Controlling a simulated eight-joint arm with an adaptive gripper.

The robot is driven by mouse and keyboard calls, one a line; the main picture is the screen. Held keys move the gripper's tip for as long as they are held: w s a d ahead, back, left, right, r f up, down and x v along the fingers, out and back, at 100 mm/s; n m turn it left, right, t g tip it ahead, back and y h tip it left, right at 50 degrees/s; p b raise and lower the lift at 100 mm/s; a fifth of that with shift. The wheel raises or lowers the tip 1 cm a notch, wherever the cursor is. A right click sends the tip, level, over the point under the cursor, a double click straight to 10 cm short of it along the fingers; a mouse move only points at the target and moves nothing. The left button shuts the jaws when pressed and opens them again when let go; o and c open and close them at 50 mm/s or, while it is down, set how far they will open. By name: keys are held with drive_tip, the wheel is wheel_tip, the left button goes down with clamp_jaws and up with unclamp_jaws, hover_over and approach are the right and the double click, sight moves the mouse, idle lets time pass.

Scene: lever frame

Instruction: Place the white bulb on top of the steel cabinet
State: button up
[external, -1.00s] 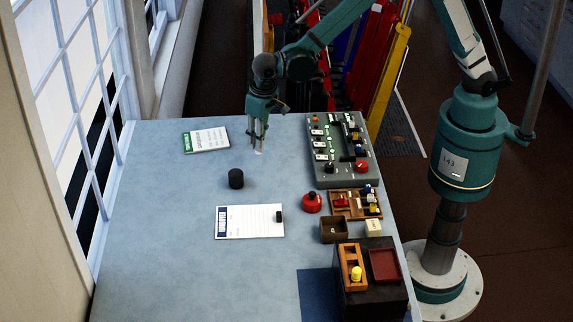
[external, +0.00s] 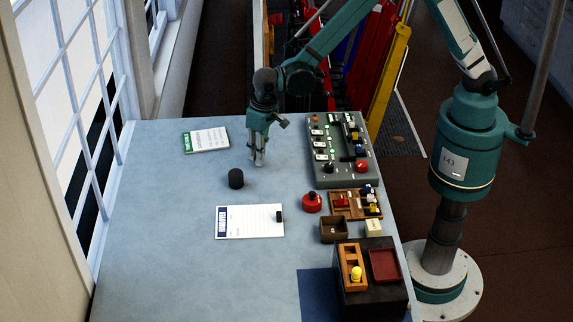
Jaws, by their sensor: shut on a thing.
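My gripper (external: 257,163) points down over the back middle of the blue-grey table. Its fingers are shut on a small pale thing, which I take for the white bulb; the fingers hide nearly all of it. I cannot tell whether it touches the table. The dark box-shaped cabinet (external: 375,303) stands at the front right, far from my gripper. On its top are an orange rack (external: 346,256) with a yellow bulb (external: 356,273) in it, and a dark red tray (external: 384,265).
A grey lever panel (external: 347,180) stands right of my gripper. A black cylinder (external: 236,179), a white sheet (external: 240,228), a red button (external: 312,202), a brown box (external: 334,230) and a wooden tray (external: 345,213) lie nearer the front. The table's left front is clear.

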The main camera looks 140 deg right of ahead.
drive_tip(key=shift+f, duration=0.35)
drive_tip(key=o, duration=0.8)
drive_tip(key=shift+c, duration=0.2)
drive_tip(key=shift+r, duration=0.2)
wheel_tip(320, 180, up, 12)
drive_tip(key=a, duration=0.1)
drive_tip(key=shift+s+a, duration=0.15)
drive_tip(key=shift+a, duration=0.05)
idle(0.6)
drive_tip(key=shift+a, duration=0.1)
